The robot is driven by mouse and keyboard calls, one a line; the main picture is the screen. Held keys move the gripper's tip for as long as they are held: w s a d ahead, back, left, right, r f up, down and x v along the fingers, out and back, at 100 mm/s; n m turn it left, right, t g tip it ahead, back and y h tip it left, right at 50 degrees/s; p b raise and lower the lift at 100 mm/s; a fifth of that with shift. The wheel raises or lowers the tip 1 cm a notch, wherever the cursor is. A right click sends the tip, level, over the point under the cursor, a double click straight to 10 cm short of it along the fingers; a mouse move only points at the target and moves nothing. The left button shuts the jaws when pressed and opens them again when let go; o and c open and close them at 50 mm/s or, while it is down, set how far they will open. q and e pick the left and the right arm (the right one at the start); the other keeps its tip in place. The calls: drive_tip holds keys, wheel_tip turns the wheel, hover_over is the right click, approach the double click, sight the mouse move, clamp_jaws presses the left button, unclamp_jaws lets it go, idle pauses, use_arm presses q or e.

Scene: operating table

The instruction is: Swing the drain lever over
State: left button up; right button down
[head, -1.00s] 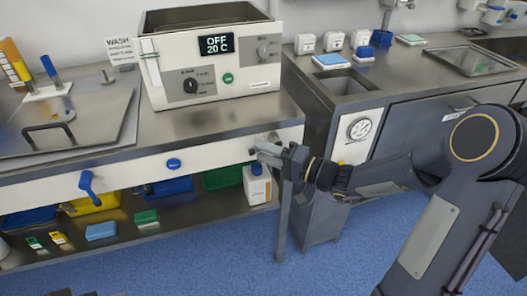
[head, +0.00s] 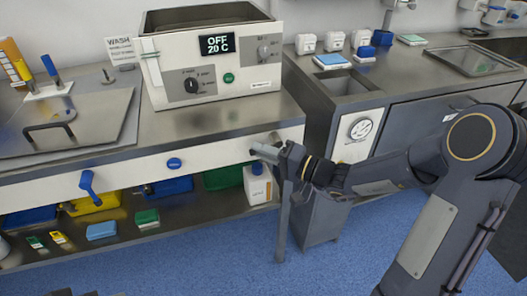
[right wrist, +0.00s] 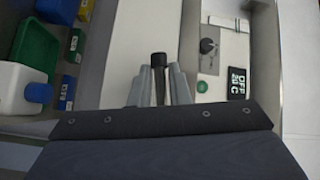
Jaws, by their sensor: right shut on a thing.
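The drain lever is a short dark handle (head: 256,147) at the right end of the white front panel, below the heated bath. In the right wrist view its dark, rounded end (right wrist: 158,59) shows between the fingers. My right gripper (head: 278,153) reaches it from the right and is shut on it; in the right wrist view the grey fingers (right wrist: 158,84) lie on both sides of the handle. The fingers partly hide the lever in the head view. My left gripper is not in view.
The bath (head: 210,55) reads OFF 20 C. A blue lever (head: 88,183) and a blue knob (head: 174,163) sit farther left on the panel. A white bottle (head: 257,186) stands on the shelf just below the gripper. A grey bin (head: 319,215) stands to the right.

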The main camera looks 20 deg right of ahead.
drive_tip(key=d+f+n+g+h+p, duration=0.1)
drive_tip(key=n+h+p, duration=0.1)
drive_tip(key=n+h, duration=0.1)
drive_tip(key=d+f+n+g+h+p, duration=0.1)
drive_tip(key=d+n+h+p, duration=0.1)
drive_tip(key=h+p, duration=0.1)
drive_tip(key=d+f+n+g+h+p, duration=0.1)
drive_tip(key=n+h+p, duration=0.1)
drive_tip(key=n+h, duration=0.1)
drive_tip(key=shift+d+f+n+h, duration=0.15)
drive_tip(key=shift+n+h, duration=0.15)
drive_tip(key=shift+h, duration=0.6)
idle(0.4)
idle(0.3)
drive_tip(key=c, duration=1.4)
unclamp_jaws()
drive_tip(key=shift+o, duration=0.2)
